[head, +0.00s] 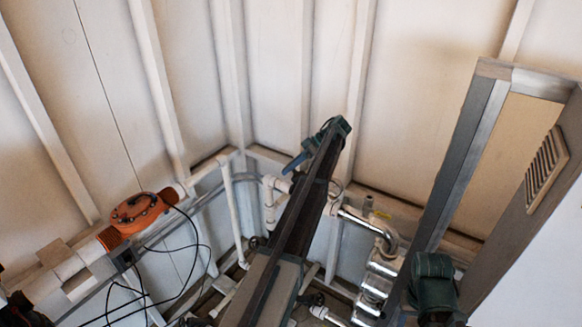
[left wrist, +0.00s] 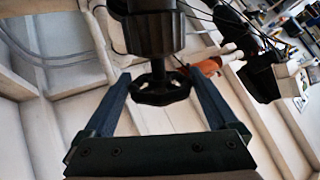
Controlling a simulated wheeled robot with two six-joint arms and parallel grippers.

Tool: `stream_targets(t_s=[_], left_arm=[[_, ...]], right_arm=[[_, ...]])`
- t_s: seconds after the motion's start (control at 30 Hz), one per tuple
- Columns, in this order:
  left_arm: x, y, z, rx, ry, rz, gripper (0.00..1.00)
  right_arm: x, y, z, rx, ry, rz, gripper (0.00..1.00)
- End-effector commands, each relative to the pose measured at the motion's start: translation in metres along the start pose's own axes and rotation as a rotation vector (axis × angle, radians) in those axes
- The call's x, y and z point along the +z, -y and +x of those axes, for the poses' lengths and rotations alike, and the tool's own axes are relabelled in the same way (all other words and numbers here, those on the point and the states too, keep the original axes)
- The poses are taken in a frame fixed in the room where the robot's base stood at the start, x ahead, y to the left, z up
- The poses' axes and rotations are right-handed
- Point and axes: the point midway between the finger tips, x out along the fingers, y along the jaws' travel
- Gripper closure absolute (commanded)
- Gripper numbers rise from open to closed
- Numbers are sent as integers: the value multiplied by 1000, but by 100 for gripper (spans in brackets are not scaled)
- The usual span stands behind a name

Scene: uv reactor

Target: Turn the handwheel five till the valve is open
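The black handwheel (left wrist: 162,90) shows in the left wrist view, under a dark cylindrical body (left wrist: 150,32). My left gripper (left wrist: 155,76) is open, with one blue finger on each side of the wheel. The right finger is very close to the rim; I cannot tell whether it touches. A small gap shows at the left finger. In the head view, my left gripper (head: 297,161) is at the upper middle, mostly behind my arm, with a blue finger showing. I cannot make out the handwheel there. My right gripper is not in view.
An orange-ended white pipe assembly (head: 140,212) with loose black cables stands at the left; orange also shows in the left wrist view (left wrist: 207,67). White pipes (head: 232,210) and a silver pipe (head: 368,225) run close around my arm. A grey-framed panel (head: 465,150) stands at the right.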

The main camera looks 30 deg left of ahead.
Motion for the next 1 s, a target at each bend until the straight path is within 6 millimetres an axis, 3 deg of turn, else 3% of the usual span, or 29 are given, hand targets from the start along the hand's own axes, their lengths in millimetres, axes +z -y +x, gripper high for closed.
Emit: stream_targets(t_s=[0.43, 0.83, 1.0], left_arm=[[-1, 0, -7, 1, 1, 2, 1], [-2, 1, -66, 1, 2, 4, 1], [0, 1, -76, 0, 3, 2, 1]], right_arm=[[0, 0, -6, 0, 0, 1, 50], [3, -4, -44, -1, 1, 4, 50], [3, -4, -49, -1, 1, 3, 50]])
